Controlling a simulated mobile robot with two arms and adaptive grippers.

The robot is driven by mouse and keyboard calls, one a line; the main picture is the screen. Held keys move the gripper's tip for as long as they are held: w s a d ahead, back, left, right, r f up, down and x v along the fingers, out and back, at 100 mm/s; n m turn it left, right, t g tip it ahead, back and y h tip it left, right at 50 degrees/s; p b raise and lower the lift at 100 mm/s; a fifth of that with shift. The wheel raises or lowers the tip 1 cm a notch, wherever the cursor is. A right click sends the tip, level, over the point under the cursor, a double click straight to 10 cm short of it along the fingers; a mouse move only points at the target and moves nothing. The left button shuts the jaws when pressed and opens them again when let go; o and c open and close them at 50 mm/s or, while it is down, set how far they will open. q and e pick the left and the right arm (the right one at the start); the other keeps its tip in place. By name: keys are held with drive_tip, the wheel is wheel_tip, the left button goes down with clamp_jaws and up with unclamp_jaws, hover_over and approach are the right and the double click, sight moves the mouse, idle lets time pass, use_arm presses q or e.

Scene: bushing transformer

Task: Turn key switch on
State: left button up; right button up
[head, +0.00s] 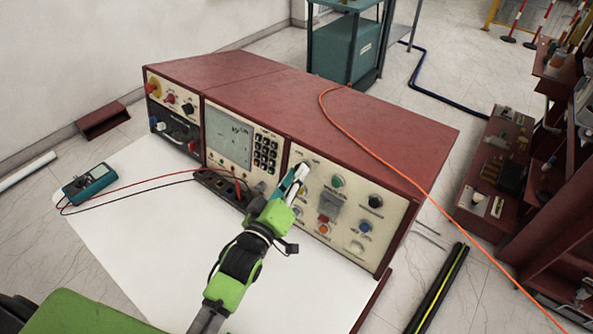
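The control console (375,165) is a dark red cabinet with cream front panels, standing at the back of a white table. My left gripper (299,173) is at the upper left part of its right-hand panel, fingertips close to or touching the panel. The key switch cannot be made out; the fingers cover that part of the panel. Whether the fingers are open or closed on something is too small to tell. My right gripper is not in view.
The right panel also carries a green knob (337,181), a black knob (375,201) and a blue button (364,227). A teal multimeter (90,183) with leads lies on the left. An orange cable (385,160) crosses the console top. White table (150,235) is mostly clear.

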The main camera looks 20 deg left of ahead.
use_arm(q)
drive_tip(key=shift+w+d, duration=0.1)
drive_tip(key=shift+w, duration=0.4)
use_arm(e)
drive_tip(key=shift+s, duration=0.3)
use_arm(q)
clamp_jaws()
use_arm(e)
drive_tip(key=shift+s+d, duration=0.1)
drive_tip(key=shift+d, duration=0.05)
